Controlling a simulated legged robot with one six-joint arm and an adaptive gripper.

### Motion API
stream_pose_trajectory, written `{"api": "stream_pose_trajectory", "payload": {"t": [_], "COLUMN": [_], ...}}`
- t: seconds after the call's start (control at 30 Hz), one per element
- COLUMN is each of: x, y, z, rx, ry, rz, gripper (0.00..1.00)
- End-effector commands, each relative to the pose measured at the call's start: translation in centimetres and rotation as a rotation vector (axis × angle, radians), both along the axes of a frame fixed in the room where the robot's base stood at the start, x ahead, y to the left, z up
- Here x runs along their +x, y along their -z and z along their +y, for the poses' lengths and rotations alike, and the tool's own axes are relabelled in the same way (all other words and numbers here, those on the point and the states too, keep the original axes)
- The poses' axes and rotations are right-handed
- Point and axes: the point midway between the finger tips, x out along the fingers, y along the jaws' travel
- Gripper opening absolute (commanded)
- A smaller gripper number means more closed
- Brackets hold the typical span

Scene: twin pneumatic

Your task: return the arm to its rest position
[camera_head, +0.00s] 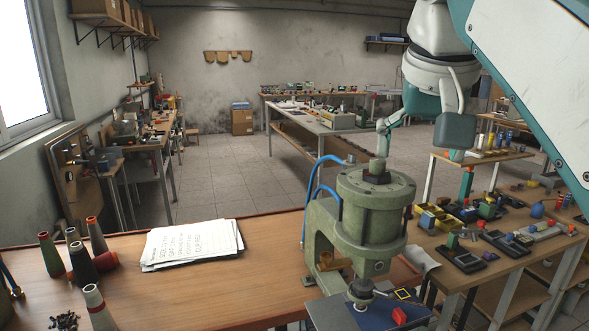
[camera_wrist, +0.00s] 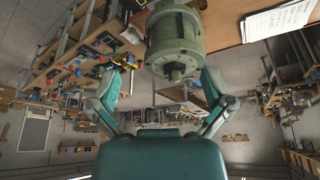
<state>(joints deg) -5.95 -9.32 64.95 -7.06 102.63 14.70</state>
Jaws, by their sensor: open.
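My gripper (camera_head: 424,172) hangs from my arm at the upper right of the head view, above and right of the green pneumatic press (camera_head: 368,220). Its two teal fingers are spread wide with nothing between them. In the wrist view, my gripper (camera_wrist: 160,78) also shows its fingers apart. There the green cylinder of the press (camera_wrist: 175,38) appears upside down beyond the fingertips, and I see no contact. The far side of the press is hidden.
The press stands on a wooden table (camera_head: 240,285) with a paper stack (camera_head: 190,245) and several cones (camera_head: 85,260) at left. A red block (camera_head: 400,315) lies before the press. A cluttered shelf bench (camera_head: 500,258) stands right. The floor (camera_head: 225,170) behind is open.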

Motion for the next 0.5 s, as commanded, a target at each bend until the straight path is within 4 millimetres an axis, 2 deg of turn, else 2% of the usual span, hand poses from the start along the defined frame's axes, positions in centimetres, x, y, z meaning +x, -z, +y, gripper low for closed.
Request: {"api": "stream_pose_trajectory", "payload": {"t": [0.27, 0.37, 0.5], "x": [-0.4, -0.6, -1.3], "y": [2.8, 4.4, 7.8], "z": [-0.2, -0.3, -0.5], "rx": [-0.004, -0.006, -0.008], "ry": [-0.033, -0.050, -0.080], "rz": [-0.009, -0.013, -0.024], "gripper": [1.00, 1.00, 1.00]}}
